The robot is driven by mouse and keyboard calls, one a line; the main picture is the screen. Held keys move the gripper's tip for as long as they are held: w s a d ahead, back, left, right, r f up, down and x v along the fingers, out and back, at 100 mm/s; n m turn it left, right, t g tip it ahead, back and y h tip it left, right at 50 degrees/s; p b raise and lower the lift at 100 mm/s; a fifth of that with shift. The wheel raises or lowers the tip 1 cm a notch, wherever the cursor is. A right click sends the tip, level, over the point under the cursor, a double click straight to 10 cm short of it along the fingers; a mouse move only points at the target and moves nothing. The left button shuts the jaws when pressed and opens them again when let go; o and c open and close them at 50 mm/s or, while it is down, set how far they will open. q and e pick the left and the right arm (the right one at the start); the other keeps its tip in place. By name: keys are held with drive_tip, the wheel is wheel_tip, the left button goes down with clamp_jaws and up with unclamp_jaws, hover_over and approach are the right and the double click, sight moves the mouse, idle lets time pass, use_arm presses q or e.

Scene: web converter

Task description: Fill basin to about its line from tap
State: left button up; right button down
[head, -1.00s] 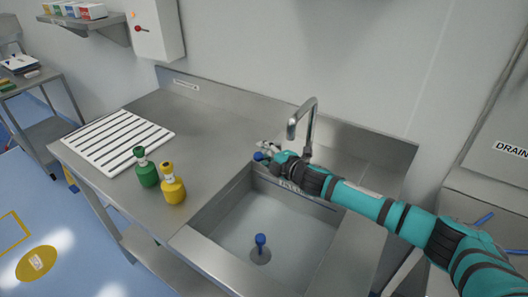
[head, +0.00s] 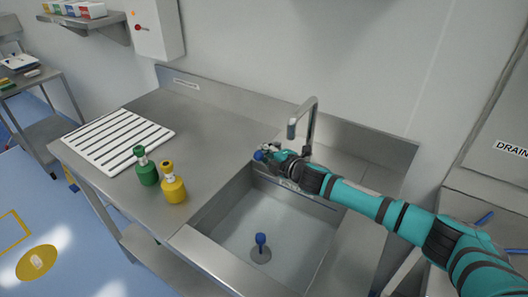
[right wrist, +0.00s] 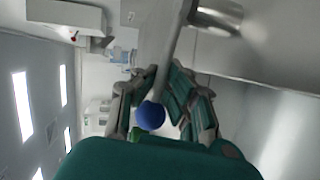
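The steel basin (head: 275,222) is set in the counter, with a blue-knobbed plug (head: 260,240) standing at its drain. A marking strip (head: 297,187) shows on its back wall, partly behind my arm. The tap (head: 311,122) rises behind the basin; I see no stream at its spout. My right gripper (head: 268,151) is by the tap's base, at a blue ball knob (head: 259,155). In the right wrist view the ball knob (right wrist: 150,116) sits between the fingers, with a grey bar beyond it; whether they press on it is unclear. My left gripper is out of view.
A green bottle (head: 147,172) and a yellow bottle (head: 173,188) stand on the counter left of the basin. A white slatted rack (head: 117,139) lies further left. The wall and backsplash (head: 240,105) are close behind the tap. The counter between rack and tap is clear.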

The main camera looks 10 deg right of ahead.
drive_tip(key=w+m+h+b, duration=0.1)
drive_tip(key=m+h, duration=0.1)
drive_tip(key=w+a+m+t+h+b, duration=0.1)
drive_tip(key=h, duration=0.1)
drive_tip(key=w+m+h+b, duration=0.1)
drive_tip(key=m+h, duration=0.1)
drive_tip(key=h, duration=0.1)
drive_tip(key=shift+a+m+b, duration=0.3)
drive_tip(key=shift+a, duration=0.1)
drive_tip(key=c, duration=1.4)
unclamp_jaws()
drive_tip(key=shift+s+r, duration=0.1)
